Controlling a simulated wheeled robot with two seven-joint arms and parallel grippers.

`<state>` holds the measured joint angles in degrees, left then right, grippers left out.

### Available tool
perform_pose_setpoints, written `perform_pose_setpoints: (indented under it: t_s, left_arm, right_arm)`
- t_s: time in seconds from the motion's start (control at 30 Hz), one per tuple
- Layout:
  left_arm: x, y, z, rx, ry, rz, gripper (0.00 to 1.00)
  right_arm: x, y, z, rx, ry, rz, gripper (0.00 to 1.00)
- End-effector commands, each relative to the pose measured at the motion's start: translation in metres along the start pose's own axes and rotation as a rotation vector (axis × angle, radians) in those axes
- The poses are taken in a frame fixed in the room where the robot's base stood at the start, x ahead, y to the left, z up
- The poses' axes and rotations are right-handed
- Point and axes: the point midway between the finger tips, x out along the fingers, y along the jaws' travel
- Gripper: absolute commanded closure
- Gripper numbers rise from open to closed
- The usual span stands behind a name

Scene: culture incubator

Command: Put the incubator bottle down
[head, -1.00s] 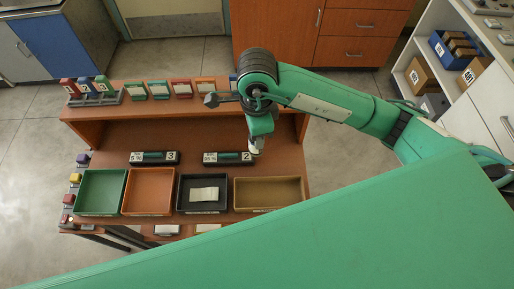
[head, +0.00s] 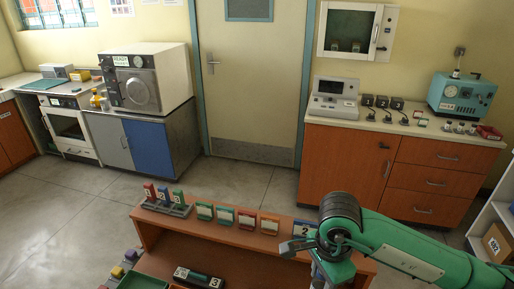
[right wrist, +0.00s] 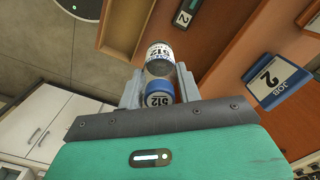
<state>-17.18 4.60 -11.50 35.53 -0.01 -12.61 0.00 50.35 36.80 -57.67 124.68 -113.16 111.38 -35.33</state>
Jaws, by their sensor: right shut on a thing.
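In the right wrist view, a small bottle (right wrist: 159,58) with a blue cap (right wrist: 159,88) and labels reading 512 is clasped between the two grey fingers of my right gripper (right wrist: 159,74). The cap end is nearer the palm and the bottle points away from it. My left gripper is in neither view.
Coloured cards (head: 237,217) and a numbered rack (head: 166,203) line the desk's upper shelf. A JOB 2 sign (right wrist: 275,80) is right of the bottle. Behind are a counter (head: 400,125), a teal machine (head: 460,95), a wall cabinet (head: 357,30) and a READY machine (head: 145,78). Open floor lies between.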

Motion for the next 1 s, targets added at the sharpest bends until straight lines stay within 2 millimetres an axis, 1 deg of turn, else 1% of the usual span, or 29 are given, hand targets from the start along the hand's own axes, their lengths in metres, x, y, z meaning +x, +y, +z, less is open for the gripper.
perform_pose_setpoints:
  t_s: [0.4, 0.7, 0.83, 1.0]
  left_arm:
    - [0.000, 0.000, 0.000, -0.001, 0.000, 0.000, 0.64]
    - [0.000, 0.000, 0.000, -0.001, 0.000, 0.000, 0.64]
    - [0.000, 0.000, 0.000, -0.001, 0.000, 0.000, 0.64]
    - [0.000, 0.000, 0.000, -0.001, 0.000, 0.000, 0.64]
  right_arm:
    - [0.018, 0.003, -0.033, -0.590, 0.000, 0.002, 0.92]
    - [0.030, 0.006, -0.056, -0.995, 0.002, 0.001, 0.92]
    - [0.033, 0.007, -0.063, -1.120, 0.003, 0.000, 0.92]
    - [0.035, 0.008, -0.067, -1.207, 0.002, -0.002, 0.92]
